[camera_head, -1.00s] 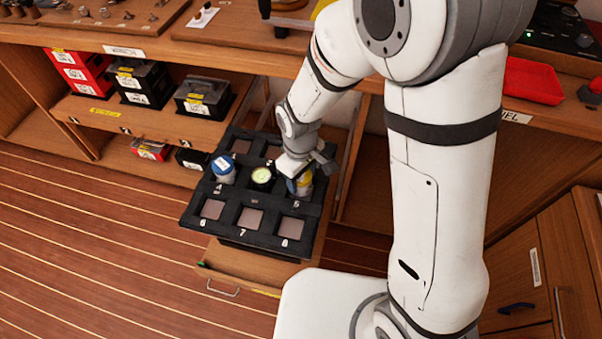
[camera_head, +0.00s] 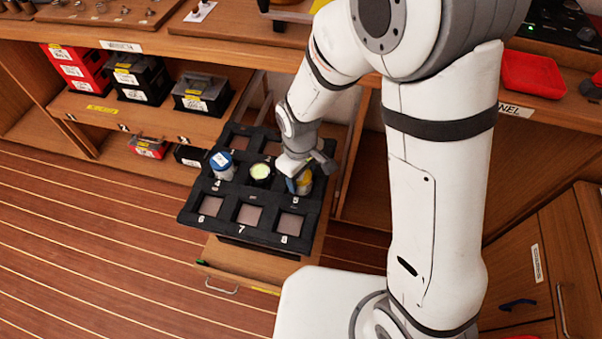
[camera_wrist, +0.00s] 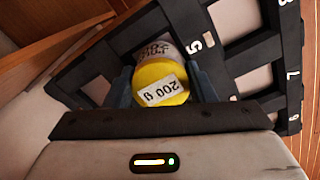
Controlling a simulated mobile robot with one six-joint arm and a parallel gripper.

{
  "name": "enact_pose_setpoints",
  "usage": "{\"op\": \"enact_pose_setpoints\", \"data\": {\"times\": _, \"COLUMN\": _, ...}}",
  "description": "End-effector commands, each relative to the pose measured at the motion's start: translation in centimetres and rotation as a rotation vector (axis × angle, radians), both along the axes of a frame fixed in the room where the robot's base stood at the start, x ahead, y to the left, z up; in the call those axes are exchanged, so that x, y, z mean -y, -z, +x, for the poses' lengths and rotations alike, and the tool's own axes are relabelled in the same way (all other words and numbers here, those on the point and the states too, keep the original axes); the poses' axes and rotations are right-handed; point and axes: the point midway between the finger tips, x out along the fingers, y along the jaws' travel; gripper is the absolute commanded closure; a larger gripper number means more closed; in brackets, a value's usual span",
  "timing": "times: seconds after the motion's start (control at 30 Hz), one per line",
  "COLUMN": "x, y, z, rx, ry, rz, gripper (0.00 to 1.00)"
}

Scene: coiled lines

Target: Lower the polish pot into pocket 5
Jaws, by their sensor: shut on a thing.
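The polish pot (camera_wrist: 160,82) has a yellow lid with a "200 g" label and a pale printed body. My gripper (camera_wrist: 162,88) is shut on it, one finger on each side, in the wrist view. In the head view the pot (camera_head: 304,184) shows in part beside my gripper (camera_head: 300,180), at the pocket marked 5 on the right of the middle row.
A blue-lidded pot (camera_head: 222,164) and a dark pot with a pale green lid (camera_head: 261,172) stand in the middle row, left of my gripper. The front pockets, marked 6, 7 and 8, are empty. The bench edge (camera_head: 215,56) runs behind the tray.

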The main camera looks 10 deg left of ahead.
Motion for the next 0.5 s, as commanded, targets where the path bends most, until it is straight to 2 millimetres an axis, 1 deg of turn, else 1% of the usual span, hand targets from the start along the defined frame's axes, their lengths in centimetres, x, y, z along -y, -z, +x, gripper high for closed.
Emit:
{"op": "enact_pose_setpoints", "data": {"times": 0.2, "x": 0.01, "y": 0.56, "z": -0.01, "rx": 0.000, "ry": 0.000, "rz": 0.000, "gripper": 0.78}}
{"op": "enact_pose_setpoints", "data": {"times": 0.47, "x": 0.01, "y": 0.55, "z": -0.02, "rx": 0.000, "ry": -0.001, "rz": 0.000, "gripper": 0.78}}
{"op": "enact_pose_setpoints", "data": {"times": 0.5, "x": 0.01, "y": 0.55, "z": -0.02, "rx": 0.000, "ry": -0.001, "rz": 0.001, "gripper": 0.48}}
